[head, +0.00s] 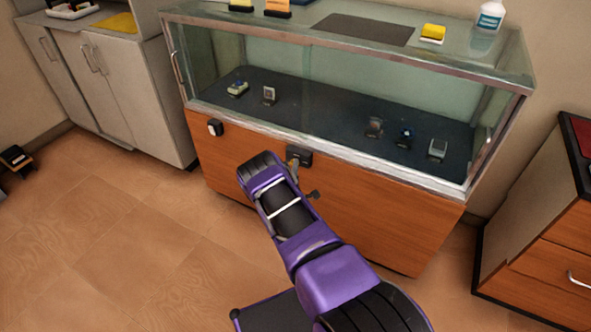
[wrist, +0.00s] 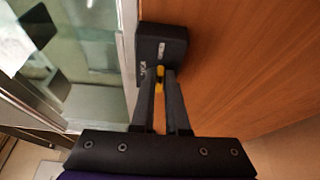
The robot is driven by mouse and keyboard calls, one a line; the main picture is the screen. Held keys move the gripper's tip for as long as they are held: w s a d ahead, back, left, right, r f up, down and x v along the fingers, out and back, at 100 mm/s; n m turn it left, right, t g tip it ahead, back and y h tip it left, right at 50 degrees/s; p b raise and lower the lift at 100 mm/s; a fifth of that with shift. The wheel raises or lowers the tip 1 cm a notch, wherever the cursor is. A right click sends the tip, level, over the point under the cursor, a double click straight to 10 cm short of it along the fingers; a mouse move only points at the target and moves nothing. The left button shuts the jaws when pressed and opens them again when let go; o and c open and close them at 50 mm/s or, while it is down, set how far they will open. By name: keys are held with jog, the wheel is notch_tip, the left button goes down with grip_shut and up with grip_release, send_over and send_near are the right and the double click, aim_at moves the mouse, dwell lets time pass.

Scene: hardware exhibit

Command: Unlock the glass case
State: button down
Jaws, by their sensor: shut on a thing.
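The glass case (head: 340,95) has a metal frame, sliding glass and a wooden base, and its glass front looks closed. A black lock box (head: 299,155) is mounted on the wood just below the frame. It fills the top middle of the wrist view (wrist: 162,50), with a small light slot and lettering on its face. My gripper (head: 294,164) is at this box. Its fingers are shut on a small yellow piece (wrist: 159,76), seemingly a key, right at the box's lower edge. The fingers hide most of it, and I cannot tell whether it is inserted.
A white-faced device (head: 214,128) is on the wood further left. Several small gadgets rest inside the case. A bottle (head: 490,17) and yellow item (head: 432,33) stand on top. Cabinets flank the case, white (head: 110,90) at left, wooden (head: 545,245) at right. The floor in front at left is clear.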

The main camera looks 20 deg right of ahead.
jog(key=shift+d+m, duration=0.1)
jog(key=shift+m, duration=0.3)
jog(key=c, duration=0.9)
grip_release()
jog(key=p+v, duration=0.1)
jog(key=v, duration=0.4)
jog(key=p+v, duration=0.1)
jog(key=v, duration=1.1)
jog(key=shift+s+f+p, duration=0.15)
jog(key=shift+f+p, duration=0.15)
jog(key=shift+p, duration=0.1)
